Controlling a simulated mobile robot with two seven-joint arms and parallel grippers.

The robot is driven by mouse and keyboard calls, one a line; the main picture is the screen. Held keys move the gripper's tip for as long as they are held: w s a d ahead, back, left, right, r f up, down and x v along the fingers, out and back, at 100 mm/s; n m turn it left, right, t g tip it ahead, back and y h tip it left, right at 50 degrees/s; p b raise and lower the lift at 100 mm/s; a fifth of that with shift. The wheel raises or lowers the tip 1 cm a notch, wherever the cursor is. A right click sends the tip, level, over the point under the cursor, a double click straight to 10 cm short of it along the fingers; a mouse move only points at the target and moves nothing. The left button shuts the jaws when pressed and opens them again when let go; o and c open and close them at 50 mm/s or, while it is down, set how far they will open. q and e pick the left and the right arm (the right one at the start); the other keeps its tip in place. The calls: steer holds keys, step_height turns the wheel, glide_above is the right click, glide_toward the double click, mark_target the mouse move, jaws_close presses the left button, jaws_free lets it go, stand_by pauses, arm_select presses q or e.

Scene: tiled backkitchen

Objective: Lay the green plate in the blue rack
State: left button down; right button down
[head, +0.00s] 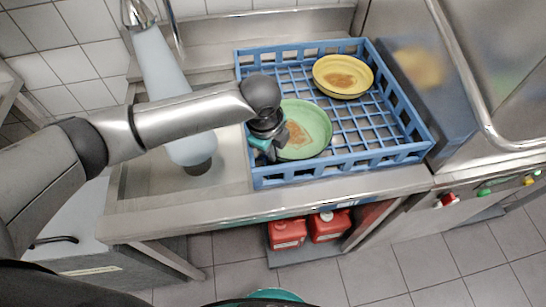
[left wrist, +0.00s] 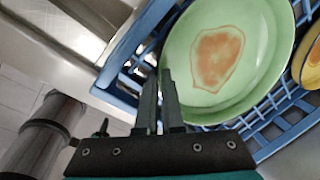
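The green plate (head: 308,122) has an orange-brown stain and sits within the front left part of the blue rack (head: 345,162), stained face up. I cannot tell whether it rests fully on the grid. My left gripper (head: 268,150) is at the plate's left rim, near the rack's left wall. In the left wrist view, the two dark fingers (left wrist: 163,98) are close together with the rim of the plate (left wrist: 255,70) between them. The rim's contact with the fingers is partly hidden. My right gripper is out of view.
A yellow stained plate (head: 343,76) lies in the back right of the rack. A steel sink basin (head: 225,160) is to the left, a steel machine (head: 480,80) to the right. Red canisters (head: 287,233) stand below the counter. Grid in the rack's front right is free.

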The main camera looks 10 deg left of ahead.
arm_select(q)
steer(key=shift+f, duration=1.45)
steer(key=c, duration=1.1)
jaws_free()
steer(key=shift+f, duration=0.15)
steer(key=shift+o, duration=0.2)
step_height(320, 180, up, 12)
steer(key=s+p, duration=0.1)
steer(key=s, duration=0.1)
steer(key=shift+a+p, duration=0.3)
steer(key=shift+a, duration=0.15)
